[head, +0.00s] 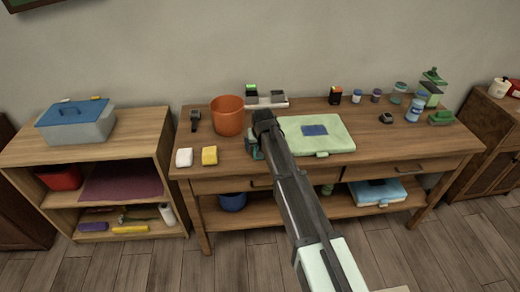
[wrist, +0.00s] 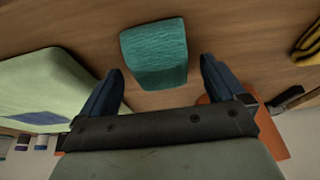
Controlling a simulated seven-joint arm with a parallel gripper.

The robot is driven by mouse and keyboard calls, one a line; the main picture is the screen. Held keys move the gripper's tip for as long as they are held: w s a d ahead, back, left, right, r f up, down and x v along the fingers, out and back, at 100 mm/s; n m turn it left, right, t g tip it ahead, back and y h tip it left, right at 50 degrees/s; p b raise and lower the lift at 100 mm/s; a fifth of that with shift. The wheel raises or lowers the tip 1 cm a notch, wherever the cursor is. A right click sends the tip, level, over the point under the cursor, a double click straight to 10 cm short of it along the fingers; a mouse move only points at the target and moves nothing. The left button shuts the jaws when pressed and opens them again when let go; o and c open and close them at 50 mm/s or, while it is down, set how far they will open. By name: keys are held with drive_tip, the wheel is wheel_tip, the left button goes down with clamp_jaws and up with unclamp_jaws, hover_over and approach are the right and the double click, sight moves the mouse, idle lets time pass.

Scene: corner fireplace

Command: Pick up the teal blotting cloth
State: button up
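The teal blotting cloth (wrist: 155,54) shows in the wrist view as a folded, textured block lying on the wooden table. My gripper (wrist: 161,68) is open, with one dark blue finger on each side of the cloth's near end. The fingers look apart from the cloth, with table visible on both sides. Nothing is held. In the head view my gripper (head: 255,146) is over the table's front middle, left of the green mat. My arm hides most of the cloth there.
The pale green mat (head: 335,133) with a dark blue patch lies right of my gripper in the head view. An orange pot (head: 227,117) stands to the left, with yellow (head: 209,156) and white (head: 184,157) blocks near the front edge. Bottles and jars stand at the back right.

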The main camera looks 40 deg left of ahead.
drive_tip(key=c, duration=1.1)
wheel_tip(320, 180, up, 10)
idle(0.4)
drive_tip(key=o, duration=0.4)
drive_tip(key=c, duration=0.3)
drive_tip(key=shift+w+d+r, duration=0.2)
drive_tip(key=shift+w+d, duration=1.15)
drive_tip(key=shift+w, duration=1.65)
drive_tip(key=shift+w+d+r, duration=0.25)
drive_tip(key=shift+w+d, duration=1.15)
drive_tip(key=shift+w, duration=1.6)
drive_tip(key=shift+w+d+r, duration=0.2)
drive_tip(key=shift+w+d, duration=1.15)
drive_tip(key=shift+w, duration=1.65)
